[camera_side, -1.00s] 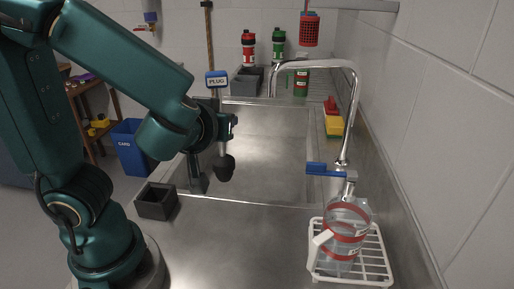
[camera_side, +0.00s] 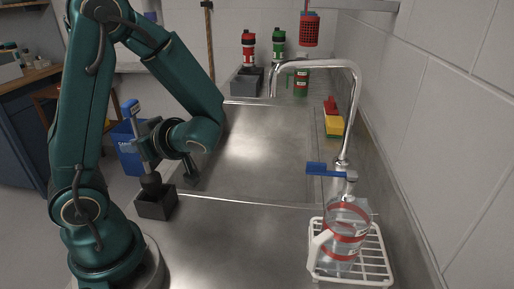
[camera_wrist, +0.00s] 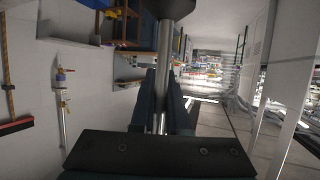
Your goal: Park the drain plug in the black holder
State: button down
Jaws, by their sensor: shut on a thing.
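My gripper (camera_side: 150,143) is shut on the metal shaft of the drain plug, left of the sink. The plug stands nearly upright, with a blue tag (camera_side: 130,106) on top and a dark rounded stopper (camera_side: 151,182) at its lower end. The stopper is at the mouth of the black holder (camera_side: 156,207), an open square box on the steel counter. I cannot tell whether it touches the holder's inside. In the wrist view the drain plug's shaft (camera_wrist: 161,112) runs between the dark fingers, with the stopper at the top edge.
The sink basin (camera_side: 260,150) is right of my gripper, with a tall faucet (camera_side: 352,110) beyond. A measuring jug (camera_side: 345,235) stands on a white rack (camera_side: 378,262) at the front right. Bottles and grey bins (camera_side: 246,82) stand at the back. The counter right of the holder is clear.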

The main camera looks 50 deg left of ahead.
aim_at(144, 164)
jog(key=shift+f, duration=2.25)
jog(key=c, duration=0.9)
grip_release()
jog(key=shift+f, duration=0.1)
